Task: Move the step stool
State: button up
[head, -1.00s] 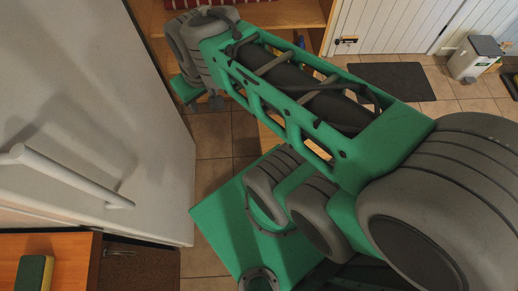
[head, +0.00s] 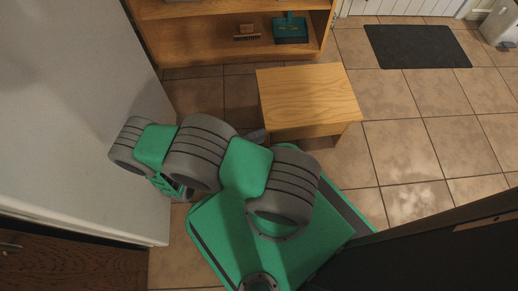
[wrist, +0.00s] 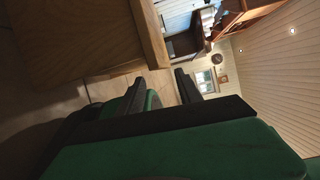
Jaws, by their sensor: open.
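The step stool (head: 308,95) is a low light-wood stool with a flat rectangular top. It stands upright on the tiles in the middle of the head view, just beyond my base. In the wrist view, a wooden edge and surface, apparently the stool (wrist: 75,35), fills the upper left, very close. My gripper (wrist: 160,90) shows in the wrist view with its dark fingers apart and nothing seen between them. It is beside and slightly below the wooden edge; I cannot tell whether it touches. In the head view my arm mostly hides the gripper, near the stool's left side.
A large white appliance (head: 70,110) stands close on the left. A wooden shelf (head: 200,45) holding a brush (head: 247,34) and a teal dustpan (head: 290,28) is behind the stool. A dark mat (head: 417,46) lies at the back right. Tiled floor is clear right of the stool.

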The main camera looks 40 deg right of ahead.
aim_at(279, 130)
jog(key=shift+s+d+f+n+h, duration=0.2)
jog(key=shift+s+f+n+h, duration=0.15)
jog(key=shift+n, duration=0.35)
jog(key=b+x, duration=0.1)
jog(key=x, duration=0.7)
jog(key=shift+w+b, duration=0.1)
jog(key=shift+b, duration=0.2)
grip_shut()
dwell(0.8)
